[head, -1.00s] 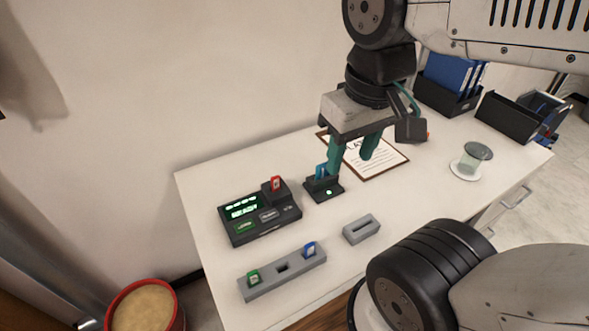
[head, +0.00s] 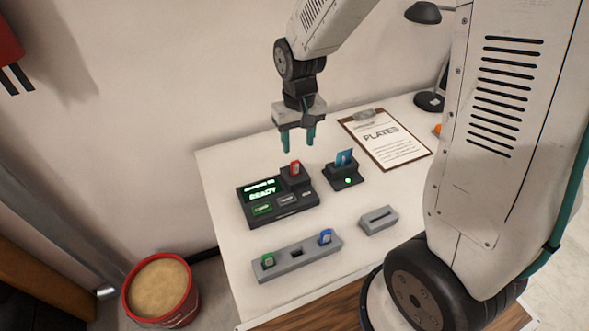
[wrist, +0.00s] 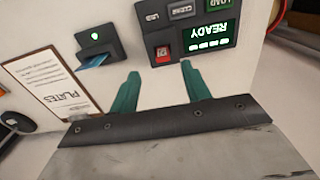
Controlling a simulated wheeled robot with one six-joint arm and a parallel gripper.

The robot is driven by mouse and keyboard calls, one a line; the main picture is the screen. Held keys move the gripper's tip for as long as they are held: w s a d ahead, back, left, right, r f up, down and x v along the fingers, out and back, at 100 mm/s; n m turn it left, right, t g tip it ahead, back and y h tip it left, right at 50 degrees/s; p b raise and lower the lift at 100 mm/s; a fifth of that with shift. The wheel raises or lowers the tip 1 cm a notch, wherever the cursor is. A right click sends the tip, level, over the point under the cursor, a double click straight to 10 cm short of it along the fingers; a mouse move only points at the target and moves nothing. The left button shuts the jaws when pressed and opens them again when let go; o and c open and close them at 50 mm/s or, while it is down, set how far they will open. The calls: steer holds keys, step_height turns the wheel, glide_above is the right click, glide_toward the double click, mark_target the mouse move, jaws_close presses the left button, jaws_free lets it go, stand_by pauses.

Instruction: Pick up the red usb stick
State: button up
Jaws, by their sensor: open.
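The red usb stick (head: 295,167) stands upright in the raised socket of the black console (head: 262,222), whose green display reads READY. In the wrist view the red stick (wrist: 163,49) shows ahead of the fingers, between their lines but nearer the right finger. My gripper (head: 299,150) is open and empty, with its two green fingers pointing down, above and just behind the red stick. In the wrist view the fingers (wrist: 160,72) are spread wide with nothing between them.
A black card reader (head: 343,180) with a blue card stands right of the console. A grey holder (head: 297,256) in front carries a green and a blue stick. A small grey slotted block (head: 378,221) and a PLATES clipboard (head: 385,140) lie right. A red bucket (head: 160,290) stands on the floor.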

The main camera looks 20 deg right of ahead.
mark_target(295, 162)
steer(key=f, duration=0.6)
steer(key=w+f, duration=0.1)
steer(key=f, duration=0.1)
steer(key=shift+w+a+f, duration=0.1)
steer(key=shift+f, duration=0.3)
steer(key=shift+c, duration=0.4)
jaws_close()
